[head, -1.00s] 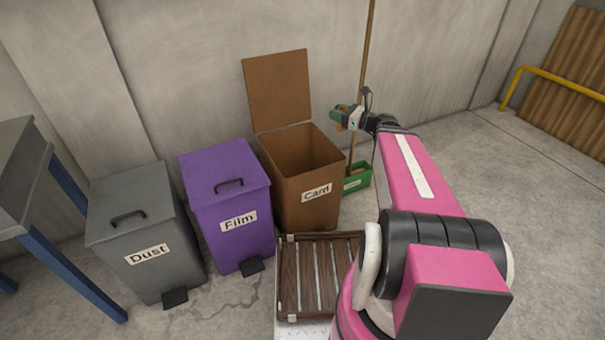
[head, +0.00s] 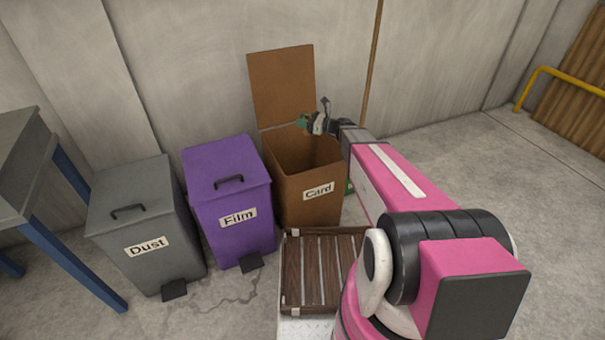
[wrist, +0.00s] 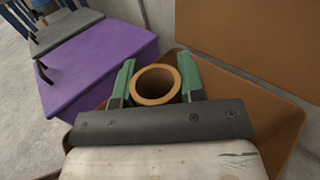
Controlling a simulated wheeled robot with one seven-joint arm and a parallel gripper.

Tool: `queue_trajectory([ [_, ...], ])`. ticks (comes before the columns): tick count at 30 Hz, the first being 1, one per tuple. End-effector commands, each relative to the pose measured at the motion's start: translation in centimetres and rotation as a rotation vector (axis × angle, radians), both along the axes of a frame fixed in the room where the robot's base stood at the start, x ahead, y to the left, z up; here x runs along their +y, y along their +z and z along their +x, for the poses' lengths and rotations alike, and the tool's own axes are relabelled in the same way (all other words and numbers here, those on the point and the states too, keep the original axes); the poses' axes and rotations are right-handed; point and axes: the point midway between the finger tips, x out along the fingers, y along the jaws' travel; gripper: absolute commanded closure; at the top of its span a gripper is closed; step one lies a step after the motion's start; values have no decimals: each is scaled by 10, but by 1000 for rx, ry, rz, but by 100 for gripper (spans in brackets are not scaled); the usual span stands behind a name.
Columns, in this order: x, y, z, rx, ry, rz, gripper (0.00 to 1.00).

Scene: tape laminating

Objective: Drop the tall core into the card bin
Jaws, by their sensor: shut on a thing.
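The tall core, a brown cardboard tube (wrist: 157,84), stands end-on between the green fingers of my gripper (wrist: 160,85) in the wrist view. My gripper is shut on it. In the head view my gripper (head: 307,123) is over the open card bin, near its back rim, and the core is too small or hidden to make out there. The brown card bin (head: 309,201) has its lid (head: 281,85) raised against the wall. In the wrist view, parts of the card bin (wrist: 277,128) show around and below the gripper.
The purple film bin (head: 233,205) stands shut left of the card bin, with the grey dust bin (head: 143,230) farther left. A slatted wooden tray (head: 325,270) is in front. A wooden pole (head: 372,65) rises behind my arm. Open floor lies to the right.

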Motion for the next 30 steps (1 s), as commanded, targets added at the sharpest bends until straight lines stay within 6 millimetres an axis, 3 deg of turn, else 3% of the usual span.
queue_trajectory([
  [10,0,-37,1,0,0,-1,86],
  [20,0,-42,0,0,-1,0,86],
  [21,0,-42,0,0,-1,0,60],
  [24,0,-42,0,0,-1,0,34],
  [30,0,-42,0,0,-1,0,34],
])
